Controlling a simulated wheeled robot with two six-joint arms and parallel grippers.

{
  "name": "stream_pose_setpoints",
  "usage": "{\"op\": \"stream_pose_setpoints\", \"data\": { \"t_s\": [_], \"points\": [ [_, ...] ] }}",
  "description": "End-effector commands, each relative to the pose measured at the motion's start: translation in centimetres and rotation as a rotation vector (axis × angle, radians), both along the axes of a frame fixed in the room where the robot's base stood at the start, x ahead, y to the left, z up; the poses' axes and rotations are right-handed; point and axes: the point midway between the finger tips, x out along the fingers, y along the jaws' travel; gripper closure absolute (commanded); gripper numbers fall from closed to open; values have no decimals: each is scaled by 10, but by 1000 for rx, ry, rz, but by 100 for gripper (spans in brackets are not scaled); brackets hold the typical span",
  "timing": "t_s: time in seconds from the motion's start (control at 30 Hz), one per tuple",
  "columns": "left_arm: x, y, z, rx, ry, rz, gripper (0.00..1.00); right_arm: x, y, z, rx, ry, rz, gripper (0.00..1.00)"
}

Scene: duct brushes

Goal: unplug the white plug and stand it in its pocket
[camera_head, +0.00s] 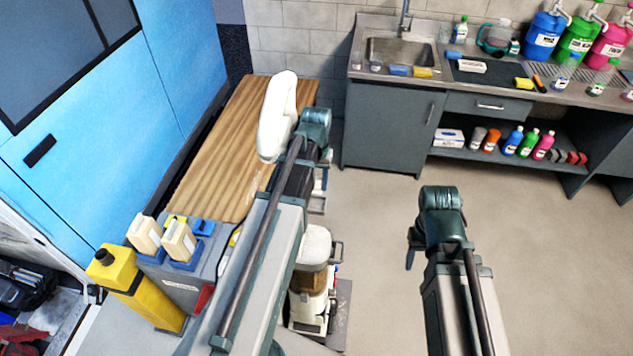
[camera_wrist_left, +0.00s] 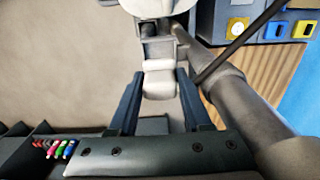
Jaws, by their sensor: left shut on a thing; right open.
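In the left wrist view, a white block-shaped plug (camera_wrist_left: 158,80) sits between the two fingers of my left gripper (camera_wrist_left: 160,98), which is shut on it. The plug's upper end meets a dark grey part (camera_wrist_left: 156,47) below a round white body; I cannot tell whether it is still seated there. In the head view my left gripper (camera_head: 318,198) is partly hidden by its arm, and the plug cannot be made out. A grey holder (camera_head: 182,292) has blue and yellow pockets; two cream blocks stand in it. My right gripper (camera_head: 411,256) is open, over bare floor.
A white and brown machine (camera_head: 312,275) stands beside my left arm. A wooden bench (camera_head: 225,140) and a blue cabinet wall are at left. A yellow bottle (camera_head: 135,290) stands by the holder. A sink counter (camera_head: 385,80) runs along the back. The floor at right is clear.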

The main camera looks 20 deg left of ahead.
Motion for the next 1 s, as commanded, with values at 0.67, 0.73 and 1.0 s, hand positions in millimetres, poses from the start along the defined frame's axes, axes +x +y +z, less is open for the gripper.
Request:
{"op": "stream_pose_setpoints", "data": {
  "t_s": [0.67, 0.73, 1.0],
  "points": [
    [0, 0, -28, 0, 0, 0, 100, 0, 0, -28, -1, 0, 5, 50],
    [0, 0, -34, 0, 0, 0, 100, 0, 0, -34, -1, 0, 7, 50],
    [0, 0, -54, 0, 0, 0, 100, 0, 0, -54, -2, 0, 10, 50]
  ]
}}
